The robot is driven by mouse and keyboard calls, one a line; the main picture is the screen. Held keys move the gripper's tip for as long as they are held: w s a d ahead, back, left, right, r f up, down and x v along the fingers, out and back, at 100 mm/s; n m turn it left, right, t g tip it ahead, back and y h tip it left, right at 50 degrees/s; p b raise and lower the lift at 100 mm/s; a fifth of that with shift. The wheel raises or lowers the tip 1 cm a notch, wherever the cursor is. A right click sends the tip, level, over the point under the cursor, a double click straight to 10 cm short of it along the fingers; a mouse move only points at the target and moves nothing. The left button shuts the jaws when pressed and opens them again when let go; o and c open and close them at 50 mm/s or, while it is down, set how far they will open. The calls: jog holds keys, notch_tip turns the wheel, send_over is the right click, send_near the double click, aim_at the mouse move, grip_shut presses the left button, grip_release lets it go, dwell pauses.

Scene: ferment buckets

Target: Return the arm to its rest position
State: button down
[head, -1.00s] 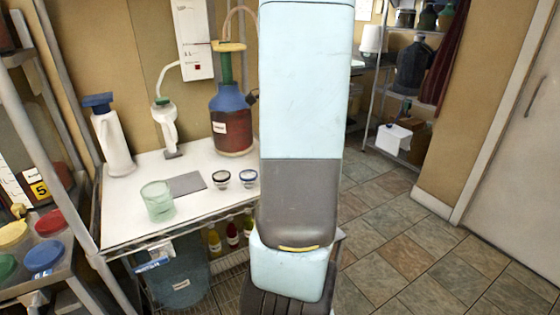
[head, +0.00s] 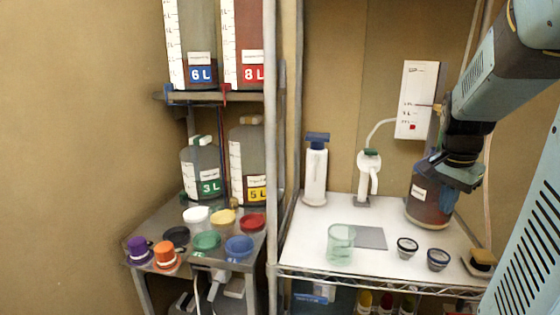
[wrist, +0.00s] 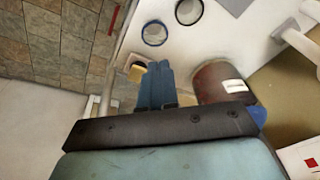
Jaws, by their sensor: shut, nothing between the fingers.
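My gripper (head: 452,178) is at the right of the head view, at the end of my pale blue and dark arm. It hangs in the air above the white table (head: 300,245), in front of the dark red jug (head: 424,208). In the wrist view my gripper (wrist: 158,70) shows two blue fingers together, with nothing between them. The jug (wrist: 218,82) is just right of the fingers there. I cannot tell whether they touch it. My arm hides the jug's top in the head view.
A green beaker (head: 340,245), a grey mat (head: 370,237) and two small jars (head: 407,247) stand on the table. A white dispenser (head: 316,172) is at the back. A left rack (head: 165,222) holds marked containers and coloured lids. The air left of my arm is clear.

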jog(key=s+a+r+n+t, duration=0.2)
jog(key=s+a+n, duration=0.3)
jog(key=a, duration=0.3)
jog(key=s+a+r+n+t+y, duration=0.1)
jog(key=s+a+r+n+t, duration=0.1)
jog(key=s+a+n, duration=0.3)
jog(key=a+n, duration=0.2)
jog(key=shift+s+a+n+y, duration=0.3)
jog(key=shift+s+a, duration=0.05)
jog(key=shift+a, duration=0.05)
dwell(0.9)
